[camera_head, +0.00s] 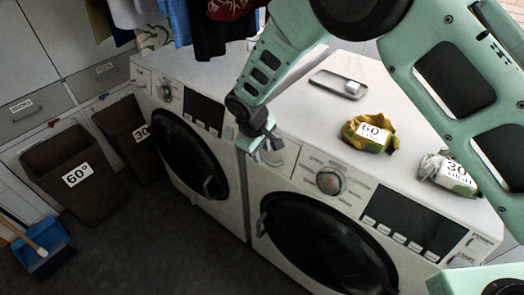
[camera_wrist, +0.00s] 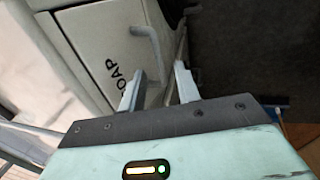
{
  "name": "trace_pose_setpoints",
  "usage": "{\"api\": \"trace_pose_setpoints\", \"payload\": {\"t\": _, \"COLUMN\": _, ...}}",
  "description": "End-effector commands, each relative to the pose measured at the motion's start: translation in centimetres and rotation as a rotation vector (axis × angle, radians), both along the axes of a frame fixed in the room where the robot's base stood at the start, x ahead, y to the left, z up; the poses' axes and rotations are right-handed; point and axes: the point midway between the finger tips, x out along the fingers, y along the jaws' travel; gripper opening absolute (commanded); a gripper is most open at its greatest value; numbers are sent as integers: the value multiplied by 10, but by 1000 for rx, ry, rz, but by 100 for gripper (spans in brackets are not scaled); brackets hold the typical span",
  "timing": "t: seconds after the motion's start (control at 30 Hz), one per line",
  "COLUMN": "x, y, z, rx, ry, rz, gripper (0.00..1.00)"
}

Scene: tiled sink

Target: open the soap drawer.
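The soap drawer (camera_head: 284,155) is the white front panel at the upper left corner of the right-hand washing machine. It looks shut. In the wrist view the drawer front (camera_wrist: 88,45) shows dark letters reading "OAP", and a grey bar handle (camera_wrist: 150,48) stands out from it. My gripper (camera_head: 262,150) is at the drawer's left side in the head view and partly covers it. In the wrist view my gripper (camera_wrist: 160,85) has its two fingers apart, with the handle just beyond and between the tips. I cannot tell whether the fingers touch the handle.
The right washing machine (camera_head: 300,190) has a round dark door and a dial. On its top lie a tray (camera_head: 338,84), a bundle marked 60° (camera_head: 370,133) and a bundle marked 30 (camera_head: 448,174). Another washing machine (camera_head: 180,120) stands at left. Brown bins (camera_head: 70,172) stand further left.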

Motion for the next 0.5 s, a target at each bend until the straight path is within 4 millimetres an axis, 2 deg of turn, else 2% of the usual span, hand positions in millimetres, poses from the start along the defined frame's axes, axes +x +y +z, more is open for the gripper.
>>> {"api": "trace_pose_setpoints", "payload": {"t": 0.2, "x": 4, "y": -3, "z": -21, "rx": -1, "ry": 0, "rz": 0, "gripper": 33}}
{"api": "trace_pose_setpoints", "payload": {"t": 0.5, "x": 5, "y": -4, "z": -26, "rx": -1, "ry": -1, "rz": 0, "gripper": 33}}
